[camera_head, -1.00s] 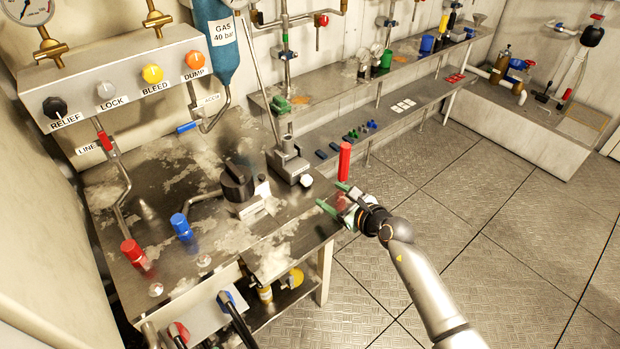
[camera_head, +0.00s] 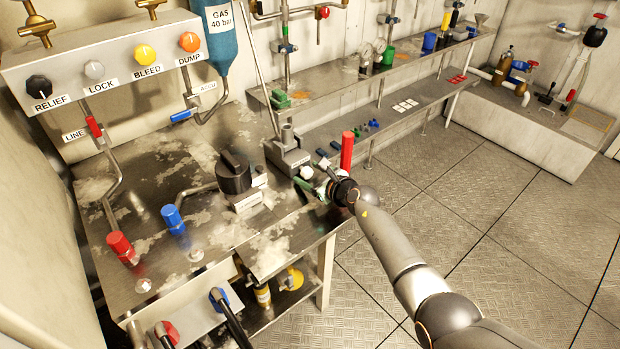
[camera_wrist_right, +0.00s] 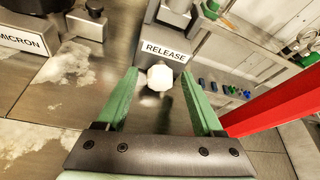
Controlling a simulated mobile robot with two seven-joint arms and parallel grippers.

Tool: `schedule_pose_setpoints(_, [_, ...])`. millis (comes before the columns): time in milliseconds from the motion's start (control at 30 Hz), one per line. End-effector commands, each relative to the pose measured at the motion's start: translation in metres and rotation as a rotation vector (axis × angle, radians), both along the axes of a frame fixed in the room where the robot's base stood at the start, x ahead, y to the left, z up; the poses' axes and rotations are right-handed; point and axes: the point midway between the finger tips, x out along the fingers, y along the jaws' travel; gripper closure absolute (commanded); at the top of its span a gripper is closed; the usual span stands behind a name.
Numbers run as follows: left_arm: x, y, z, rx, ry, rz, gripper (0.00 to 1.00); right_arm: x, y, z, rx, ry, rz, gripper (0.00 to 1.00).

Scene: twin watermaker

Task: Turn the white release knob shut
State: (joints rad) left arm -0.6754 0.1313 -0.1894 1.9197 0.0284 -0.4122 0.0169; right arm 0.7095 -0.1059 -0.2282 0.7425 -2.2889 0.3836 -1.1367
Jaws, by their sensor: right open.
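The white release knob (camera_wrist_right: 160,77) sits between the two green fingers of my right gripper (camera_wrist_right: 160,95) in the right wrist view, below the RELEASE label (camera_wrist_right: 164,51). In the head view the knob (camera_head: 307,172) shows at the front of the grey pump block (camera_head: 287,152), beside my right gripper (camera_head: 312,185). The right gripper is open, with a gap on each side of the knob. My left gripper is not in view.
A red upright cylinder (camera_head: 347,152) stands close beside my right gripper; a large red shape (camera_wrist_right: 280,103) fills the right of the wrist view. A black-capped device (camera_head: 234,175) stands left on the metal bench (camera_head: 150,262). Open floor lies to the right.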

Motion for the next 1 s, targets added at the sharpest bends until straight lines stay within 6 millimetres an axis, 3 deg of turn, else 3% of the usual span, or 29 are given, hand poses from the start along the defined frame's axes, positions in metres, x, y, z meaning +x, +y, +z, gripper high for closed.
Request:
schedule_pose_setpoints(267, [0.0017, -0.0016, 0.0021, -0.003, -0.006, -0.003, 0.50, 0.0007, 0.0005, 0.0002, 0.001, 0.000, 0.000, 0.31])
schedule_pose_setpoints(867, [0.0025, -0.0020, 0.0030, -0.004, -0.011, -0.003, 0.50, 0.0005, 0.0001, -0.0001, 0.001, 0.000, 0.000, 0.99])
schedule_pose_setpoints(1000, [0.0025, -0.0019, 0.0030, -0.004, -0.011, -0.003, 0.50, 0.0005, 0.0000, -0.0002, 0.000, 0.001, -0.001, 1.00])
